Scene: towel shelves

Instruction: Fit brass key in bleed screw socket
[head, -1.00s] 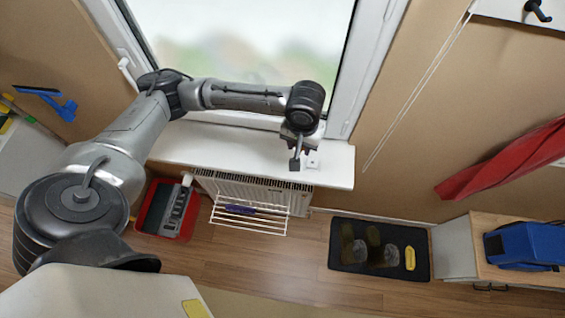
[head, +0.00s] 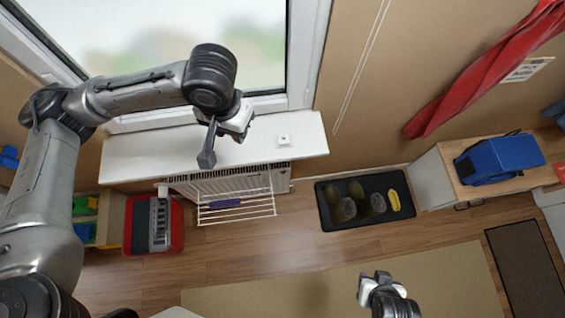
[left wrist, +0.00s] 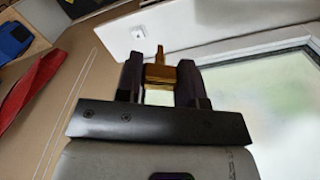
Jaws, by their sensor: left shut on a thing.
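The brass key (left wrist: 157,73) is between the two dark fingers of my left gripper (left wrist: 161,82) in the left wrist view, with its narrow end pointing away from the hand. In the head view my left gripper (head: 236,122) is over the white window sill, and the key cannot be made out there. The white radiator (head: 183,188) is below the sill. I cannot make out the bleed screw socket in either view. My right gripper (head: 376,281) is low in the head view, over the floor and away from the radiator; its opening is unclear.
A small white square plate (head: 284,140) is on the sill (head: 310,132). A wire rack (head: 237,206) hangs at the radiator's front.

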